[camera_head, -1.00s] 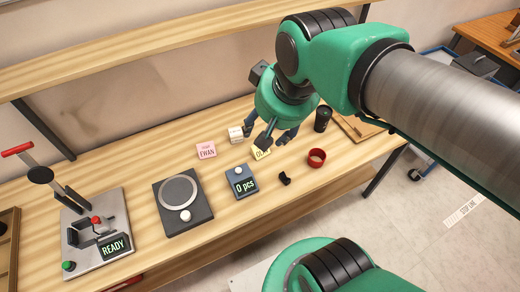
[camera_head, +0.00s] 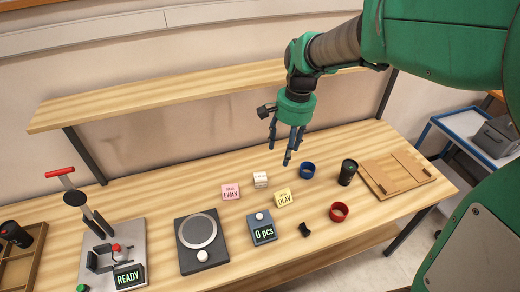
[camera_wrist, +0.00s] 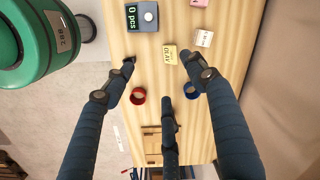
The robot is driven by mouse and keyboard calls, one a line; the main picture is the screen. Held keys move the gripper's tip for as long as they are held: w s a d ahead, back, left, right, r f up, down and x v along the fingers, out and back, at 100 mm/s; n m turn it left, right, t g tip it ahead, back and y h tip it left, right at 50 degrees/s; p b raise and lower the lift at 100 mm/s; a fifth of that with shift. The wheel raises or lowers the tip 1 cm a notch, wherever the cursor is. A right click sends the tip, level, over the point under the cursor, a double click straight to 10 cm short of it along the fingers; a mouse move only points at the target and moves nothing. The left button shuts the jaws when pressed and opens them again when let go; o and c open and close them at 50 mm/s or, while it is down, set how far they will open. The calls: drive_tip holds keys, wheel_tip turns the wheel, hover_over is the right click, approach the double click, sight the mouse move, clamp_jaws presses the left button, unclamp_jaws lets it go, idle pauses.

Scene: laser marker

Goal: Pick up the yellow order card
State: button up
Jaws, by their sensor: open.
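The yellow order card (camera_head: 283,198), printed OLAV, stands on the wooden bench between a white block and the grey counter box. In the wrist view the yellow card (camera_wrist: 171,55) shows past the fingertips, near the top centre. My gripper (camera_head: 288,150) is open and empty, raised above the bench behind the card and apart from it. In the wrist view its blue-black fingers (camera_wrist: 165,87) are spread wide with nothing between them.
A pink card (camera_head: 231,192) and a white block (camera_head: 260,180) stand left of the yellow card. A counter box (camera_head: 263,229), black clip (camera_head: 305,230), red ring (camera_head: 339,212), blue ring (camera_head: 307,170) and black cup (camera_head: 347,172) surround it. A shelf (camera_head: 180,95) runs behind.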

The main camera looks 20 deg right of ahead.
drive_tip(key=w+d+f+m+g+y+p, duration=0.1)
drive_tip(key=w+d+f+m, duration=0.3)
drive_tip(key=f, duration=0.5)
drive_tip(key=w+d+f+m+g+y+p, duration=0.1)
drive_tip(key=w+d+f+m, duration=0.3)
drive_tip(key=f, duration=0.6)
drive_tip(key=shift+w+d+f+m+g+p, duration=0.15)
drive_tip(key=shift+w+d+m+g+p, duration=0.2)
drive_tip(key=shift+w+g, duration=0.65)
drive_tip(key=shift+a, duration=0.1)
drive_tip(key=b, duration=0.2)
hover_over(283, 193)
drive_tip(key=w+d, duration=0.2)
wheel_tip(283, 193, down, 8)
drive_tip(key=shift+s, duration=0.15)
drive_tip(key=shift+b+x, duration=0.8)
drive_tip(key=shift+x, duration=1.7)
drive_tip(key=shift+a, duration=0.1)
